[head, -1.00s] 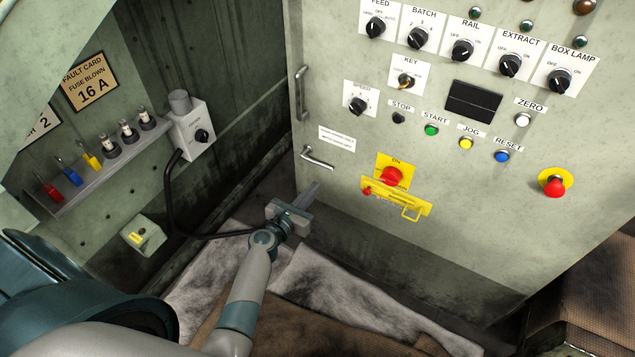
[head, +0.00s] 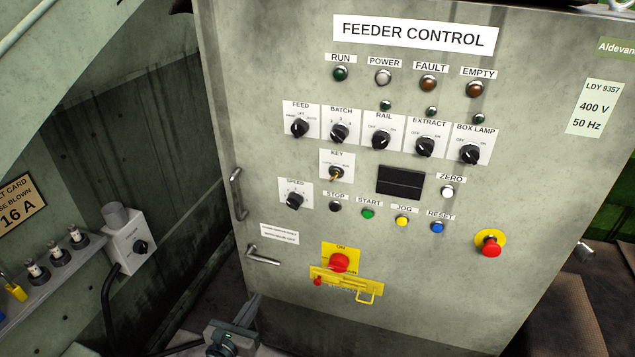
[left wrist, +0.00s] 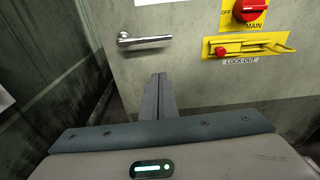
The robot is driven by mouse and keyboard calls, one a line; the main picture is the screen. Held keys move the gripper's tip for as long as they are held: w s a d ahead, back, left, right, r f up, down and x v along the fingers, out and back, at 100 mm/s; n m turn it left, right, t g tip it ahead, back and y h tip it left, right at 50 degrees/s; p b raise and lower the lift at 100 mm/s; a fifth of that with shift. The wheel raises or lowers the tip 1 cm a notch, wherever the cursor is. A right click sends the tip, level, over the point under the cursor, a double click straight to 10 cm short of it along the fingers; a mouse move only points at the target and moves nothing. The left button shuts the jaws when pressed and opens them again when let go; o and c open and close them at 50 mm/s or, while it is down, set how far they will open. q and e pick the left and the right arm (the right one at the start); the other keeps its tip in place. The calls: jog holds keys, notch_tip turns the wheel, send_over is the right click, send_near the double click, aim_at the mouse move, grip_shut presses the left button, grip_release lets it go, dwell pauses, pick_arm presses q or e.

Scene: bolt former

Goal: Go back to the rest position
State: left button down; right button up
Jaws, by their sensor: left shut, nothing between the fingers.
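My left gripper (head: 247,312) is at the bottom of the head view, in front of the lower left part of the control cabinet. Its fingers are together and empty. In the left wrist view the shut fingers (left wrist: 160,97) point toward the cabinet door, below the lever handle (left wrist: 145,39), and appear apart from it. My right gripper is in neither view.
The feeder control cabinet (head: 400,270) fills the middle, with knobs, buttons and a red main switch (head: 339,262) above a yellow lock-out bar (head: 345,284). A red emergency button (head: 490,244) is at right. A shelf (head: 40,300) with fuses and a switch box (head: 131,240) stand left.

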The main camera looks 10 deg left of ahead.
pick_arm(q)
jog(key=s+d+f+m+g+h+p, duration=0.1)
jog(key=s+d+f+m+g, duration=0.25)
jog(key=s+f+m, duration=0.35)
jog(key=s+d+f+m+g, duration=0.3)
jog(key=s+d+f+m, duration=0.15)
jog(key=f+m, duration=0.55)
jog(key=s+d+f+m+g, duration=0.1)
jog(key=s+f+m+g, duration=0.1)
jog(key=s+f+m, duration=0.4)
jog(key=s+d+f+m+g+y+p, duration=0.1)
jog(key=s+f+m, duration=0.6)
jog(key=s+m, duration=0.7)
jog(key=shift+d+m+g+p, duration=0.3)
jog(key=shift+d+m+g, duration=0.2)
jog(key=shift+d+g, duration=0.2)
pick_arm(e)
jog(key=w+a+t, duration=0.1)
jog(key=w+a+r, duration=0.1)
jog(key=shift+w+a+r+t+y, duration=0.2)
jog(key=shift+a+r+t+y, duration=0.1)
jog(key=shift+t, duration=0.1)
